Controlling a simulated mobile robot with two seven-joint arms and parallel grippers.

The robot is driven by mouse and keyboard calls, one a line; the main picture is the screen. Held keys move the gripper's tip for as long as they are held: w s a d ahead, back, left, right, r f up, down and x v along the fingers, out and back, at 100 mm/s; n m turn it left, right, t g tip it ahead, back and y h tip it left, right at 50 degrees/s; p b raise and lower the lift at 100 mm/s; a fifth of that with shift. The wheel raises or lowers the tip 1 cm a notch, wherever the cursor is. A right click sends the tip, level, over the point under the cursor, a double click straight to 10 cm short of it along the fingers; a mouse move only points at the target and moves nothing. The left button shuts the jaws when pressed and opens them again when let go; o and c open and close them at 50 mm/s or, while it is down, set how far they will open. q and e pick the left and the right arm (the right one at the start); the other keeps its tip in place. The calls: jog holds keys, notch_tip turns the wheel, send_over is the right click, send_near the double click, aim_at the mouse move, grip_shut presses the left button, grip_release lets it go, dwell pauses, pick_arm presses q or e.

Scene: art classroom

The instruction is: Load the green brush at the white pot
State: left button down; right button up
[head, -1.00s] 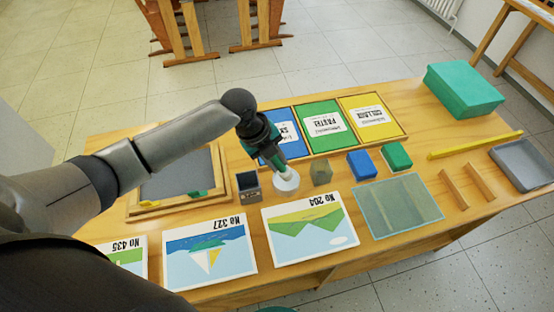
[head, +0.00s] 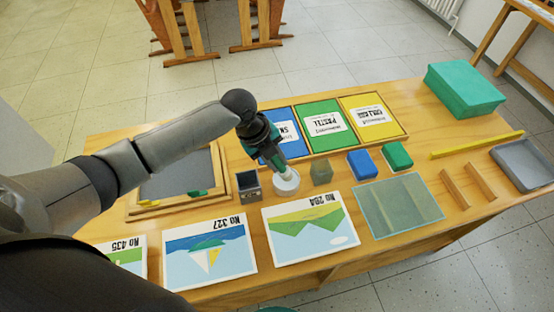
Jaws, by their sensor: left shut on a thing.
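My left gripper (head: 283,168) is right above the pot, pointing down, and is shut on the green brush. The brush is mostly hidden by the gripper, and its tip is at or in the pot's mouth; I cannot tell how deep. My right gripper is not in view.
A dark square pot (head: 249,186) stands close left of the white pot, and a grey-green block (head: 321,173) close right. Blue (head: 361,165) and green (head: 397,156) blocks are farther right. A glass sheet (head: 398,206) lies front right. A framed board (head: 180,183) lies left.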

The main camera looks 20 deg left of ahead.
pick_arm(q)
jog(key=shift+f, duration=0.4)
jog(key=shift+s+f, duration=0.1)
dwell(1.3)
notch_tip(320, 180, up, 7)
jog(key=p, duration=0.7)
dwell(0.4)
dwell(0.5)
